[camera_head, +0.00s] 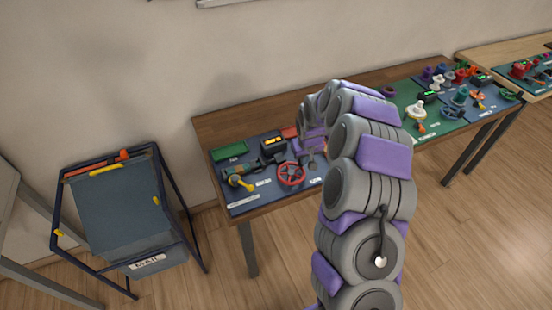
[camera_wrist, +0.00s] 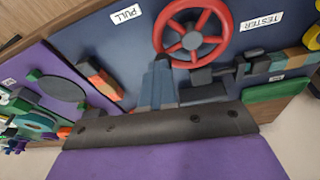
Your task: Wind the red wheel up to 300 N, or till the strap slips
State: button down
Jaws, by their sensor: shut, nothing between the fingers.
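The red wheel (camera_head: 291,173) lies on the dark blue board on the near table in the head view. In the wrist view its red spokes (camera_wrist: 208,40) and grey hub show at the top. My gripper (camera_wrist: 160,64) has its grey-blue fingers together and empty, with tips just short of the wheel's lower left rim. Whether they touch it I cannot tell. In the head view my gripper (camera_head: 312,160) is right of the wheel, partly hidden by my arm. A device with a lit yellow display (camera_head: 273,142) stands behind the wheel; its reading is too small. I cannot make out the strap clearly.
A green block (camera_head: 230,149) and a yellow-knobbed device (camera_head: 238,180) are left of the wheel. An orange-and-black piece (camera_wrist: 98,77) lies left of my fingers in the wrist view. A dark rack labelled MAIL (camera_head: 125,215) stands left of the table. More boards with coloured parts continue right.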

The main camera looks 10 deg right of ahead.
jog(key=c, duration=1.8)
grip_release()
jog(key=o, duration=0.4)
jog(key=shift+r, duration=0.1)
jog(key=p+v, duration=0.3)
jog(key=v, duration=1.3)
jog(key=s+a+r+g, duration=0.1)
jog(key=s+r, duration=0.2)
jog(key=s, duration=0.3)
jog(key=s+a+r, duration=0.2)
jog(key=s+r, duration=0.2)
jog(key=s, duration=0.2)
jog(key=s+g, duration=0.1)
jog(key=s, duration=0.9)
jog(key=s+m+g, duration=0.1)
jog(key=s, duration=0.9)
jog(key=s+r+g, duration=0.1)
jog(key=s, duration=1)
jog(key=shift+r+m, duration=0.1)
jog(key=shift+m, duration=0.3)
